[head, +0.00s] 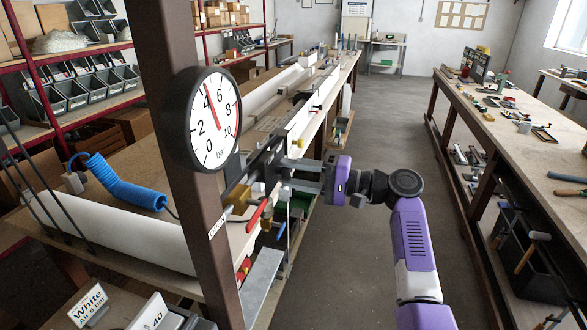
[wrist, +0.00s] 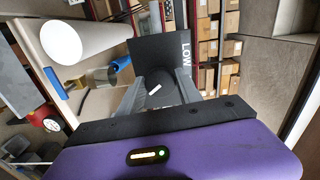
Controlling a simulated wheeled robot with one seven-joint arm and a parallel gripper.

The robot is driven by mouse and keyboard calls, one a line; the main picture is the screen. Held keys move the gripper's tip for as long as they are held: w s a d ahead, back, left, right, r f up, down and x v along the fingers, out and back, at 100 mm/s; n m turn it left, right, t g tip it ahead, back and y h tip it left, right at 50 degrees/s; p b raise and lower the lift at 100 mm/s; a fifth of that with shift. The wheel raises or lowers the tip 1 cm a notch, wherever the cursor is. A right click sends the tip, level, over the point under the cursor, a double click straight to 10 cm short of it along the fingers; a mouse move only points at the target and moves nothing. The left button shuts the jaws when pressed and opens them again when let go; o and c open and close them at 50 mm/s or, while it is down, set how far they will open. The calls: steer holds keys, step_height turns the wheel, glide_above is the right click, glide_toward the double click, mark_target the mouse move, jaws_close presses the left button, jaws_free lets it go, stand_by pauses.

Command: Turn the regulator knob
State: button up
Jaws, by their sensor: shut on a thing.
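The regulator knob (wrist: 154,84) is black and round with a white mark, in front of a dark plate (wrist: 158,50) lettered LOW in the wrist view. My gripper (wrist: 158,80) has one grey finger on each side of the knob and is shut on it. In the head view my gripper (head: 284,170) reaches in from the right to the dark regulator assembly by the post; the knob is mostly hidden there. The round white pressure gauge (head: 212,118), marked in bar, has its red needle a little past 4.
A brown post (head: 180,60) stands just left of the regulator. A red-handled valve (head: 257,214) with brass fittings hangs below my gripper. A blue coiled hose (head: 125,183) lies on the left bench. The aisle floor (head: 385,130) is clear behind my arm.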

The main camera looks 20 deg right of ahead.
steer(key=shift+f+m, duration=0.1)
steer(key=shift+m, duration=0.3)
steer(key=o, duration=1.3)
steer(key=shift+o, duration=0.2)
steer(key=shift+d, duration=0.1)
steer(key=b+v, duration=0.2)
steer(key=v, duration=0.5)
steer(key=shift+s+d, duration=0.25)
